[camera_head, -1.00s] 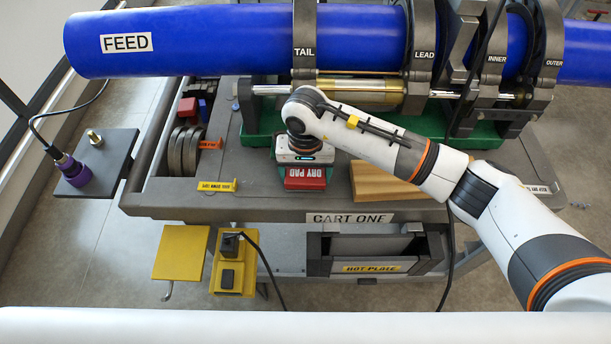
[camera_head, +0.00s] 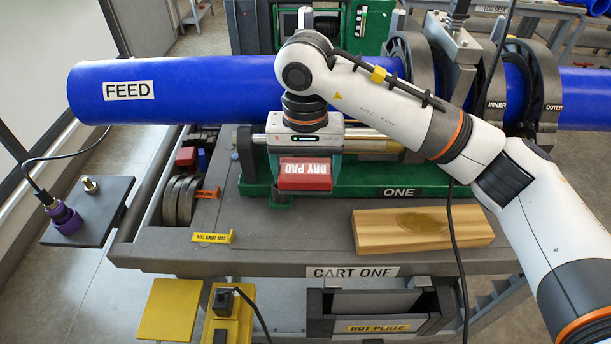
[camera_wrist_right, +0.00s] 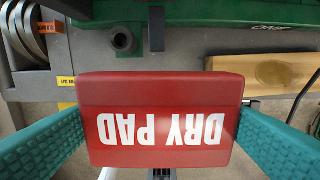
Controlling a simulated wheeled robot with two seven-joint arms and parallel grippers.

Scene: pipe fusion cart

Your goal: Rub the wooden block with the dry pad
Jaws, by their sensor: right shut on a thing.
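The dry pad (camera_head: 305,174) is a red block with white "DRY PAD" lettering. In the right wrist view the pad (camera_wrist_right: 160,120) sits between the teal fingers of my right gripper (camera_wrist_right: 160,128), which are shut on it. In the head view my right gripper (camera_head: 305,165) holds the pad above the cart, left of the wooden block. The wooden block (camera_head: 480,229) lies flat on the cart top, with a darker patch on its upper face. It also shows at the right of the wrist view (camera_wrist_right: 222,64). My left gripper is not in view.
The blue FEED pipe (camera_head: 210,85) spans behind, held in dark clamps. A green base (camera_head: 365,180) stands behind the block. Dark rings (camera_head: 180,200) sit at left. A black cable (camera_head: 455,240) passes over the block's right part. Cart top between pad and block is bare.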

